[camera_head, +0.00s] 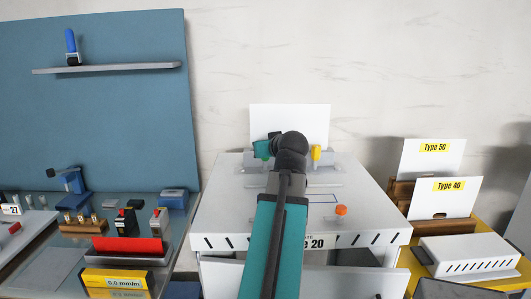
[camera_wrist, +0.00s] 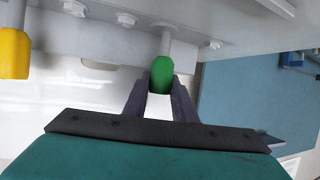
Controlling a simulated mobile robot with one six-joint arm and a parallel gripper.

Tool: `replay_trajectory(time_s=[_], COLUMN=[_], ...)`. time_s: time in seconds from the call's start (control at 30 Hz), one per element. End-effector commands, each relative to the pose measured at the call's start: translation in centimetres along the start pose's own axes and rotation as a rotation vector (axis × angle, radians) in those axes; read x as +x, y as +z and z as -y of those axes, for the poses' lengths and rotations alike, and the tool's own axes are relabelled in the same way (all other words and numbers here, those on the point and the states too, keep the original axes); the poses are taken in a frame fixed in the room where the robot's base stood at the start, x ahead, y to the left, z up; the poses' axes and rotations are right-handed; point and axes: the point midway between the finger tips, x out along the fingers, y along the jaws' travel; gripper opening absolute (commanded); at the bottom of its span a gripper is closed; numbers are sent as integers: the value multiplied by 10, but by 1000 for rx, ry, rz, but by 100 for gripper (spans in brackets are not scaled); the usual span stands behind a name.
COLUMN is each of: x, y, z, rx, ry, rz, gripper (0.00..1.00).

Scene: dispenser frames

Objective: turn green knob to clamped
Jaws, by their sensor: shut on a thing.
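The green knob (camera_wrist: 161,74) is in the upper middle of the wrist view, on a light grey shaft that runs up to a white bracket. My gripper (camera_wrist: 160,86) has its two dark fingers on either side of the knob and is shut on it. In the head view the green knob (camera_head: 262,149) shows at the back left of the white dispenser (camera_head: 225,215), partly hidden by my arm. My gripper's fingers are hidden there behind the wrist. The knob's clamp setting cannot be read.
A yellow knob (camera_wrist: 14,52) is at the left of the wrist view, apart from my gripper; it also shows in the head view (camera_head: 316,152). An orange knob (camera_head: 341,210) sits on the dispenser top. A white panel (camera_head: 300,117) stands behind. Labelled cards are at right.

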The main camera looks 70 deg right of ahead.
Motion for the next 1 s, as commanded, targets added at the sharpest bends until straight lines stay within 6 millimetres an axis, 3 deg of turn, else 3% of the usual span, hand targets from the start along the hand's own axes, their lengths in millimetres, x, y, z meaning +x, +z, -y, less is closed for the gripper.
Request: replay_trajectory(time_s=[1.0], x=[1], y=[2], z=[-1], rx=[-186], ry=[-448], rz=[3], gripper=[2])
